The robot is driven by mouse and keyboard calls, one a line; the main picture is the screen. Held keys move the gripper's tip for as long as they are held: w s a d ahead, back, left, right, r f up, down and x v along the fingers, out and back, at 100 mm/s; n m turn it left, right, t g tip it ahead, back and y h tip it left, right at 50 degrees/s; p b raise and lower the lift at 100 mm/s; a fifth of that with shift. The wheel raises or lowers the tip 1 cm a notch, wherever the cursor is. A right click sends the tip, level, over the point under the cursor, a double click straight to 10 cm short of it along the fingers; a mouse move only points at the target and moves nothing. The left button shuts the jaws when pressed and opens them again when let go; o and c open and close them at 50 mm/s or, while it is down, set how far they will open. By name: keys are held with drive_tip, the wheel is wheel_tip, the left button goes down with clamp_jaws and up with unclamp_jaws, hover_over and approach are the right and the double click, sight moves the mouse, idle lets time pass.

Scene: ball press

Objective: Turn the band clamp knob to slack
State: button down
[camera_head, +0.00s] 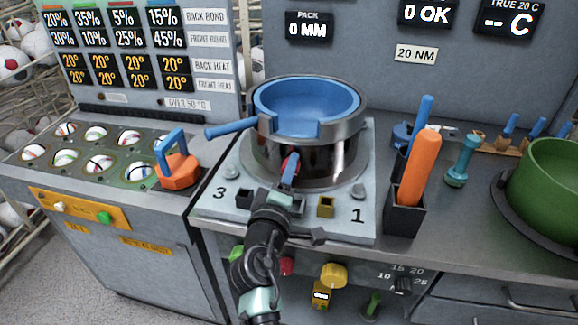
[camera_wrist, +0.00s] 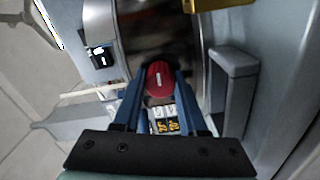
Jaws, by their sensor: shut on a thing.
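The red band clamp knob (camera_head: 292,159) sits on the front of a shiny steel band (camera_head: 328,160) around the round press body. In the wrist view the knob (camera_wrist: 158,76) lies between the two blue fingers. My gripper (camera_head: 289,175) reaches up from the front and is shut on the knob. A blue bowl-like insert (camera_head: 308,100) with a handle sits on top of the band.
The press stands on a plate (camera_head: 352,222) marked 3 and 1. A black holder (camera_head: 404,219) with an orange-handled tool (camera_head: 419,165) stands to the right, with a green pot (camera_head: 550,180) beyond. A ball tray (camera_head: 90,150) and orange block (camera_head: 178,172) are left.

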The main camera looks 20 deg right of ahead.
drive_tip(key=shift+n, duration=0.5)
drive_tip(key=shift+c, duration=2.3)
unclamp_jaws()
drive_tip(key=shift+a, duration=0.1)
drive_tip(key=v, duration=1.2)
drive_tip(key=shift+s+a, duration=0.2)
drive_tip(key=shift+s, duration=0.15)
